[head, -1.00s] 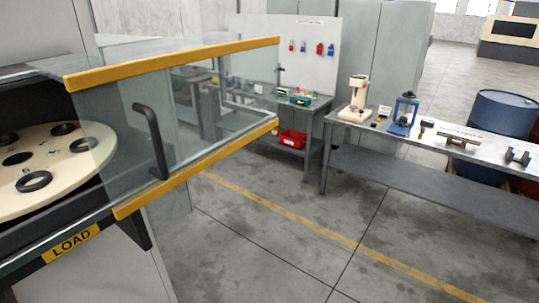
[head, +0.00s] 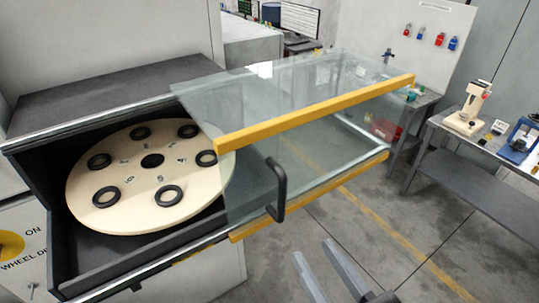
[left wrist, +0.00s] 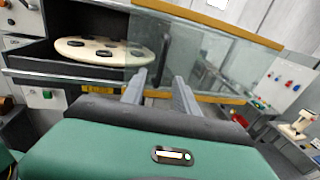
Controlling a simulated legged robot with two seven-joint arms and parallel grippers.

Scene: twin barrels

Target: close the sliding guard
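The sliding guard (head: 300,120) is a clear box with yellow rails along its top and bottom edges. It sits slid to the right, covering only the right edge of the round cream wheel (head: 125,205); most of the wheel is exposed. A black handle (head: 278,190) stands upright on the guard's front pane; it also shows in the left wrist view (left wrist: 163,60). My left gripper (head: 335,250) is open and empty, below and right of the handle and apart from it. In the left wrist view its two fingers (left wrist: 158,85) point toward the guard. My right gripper is out of view.
The wheel sits in a dark open housing (head: 60,225) with a metal front rail. A workbench (head: 480,150) with tools stands at the right, and a pegboard (head: 420,40) behind it. The floor in front of the guard is clear.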

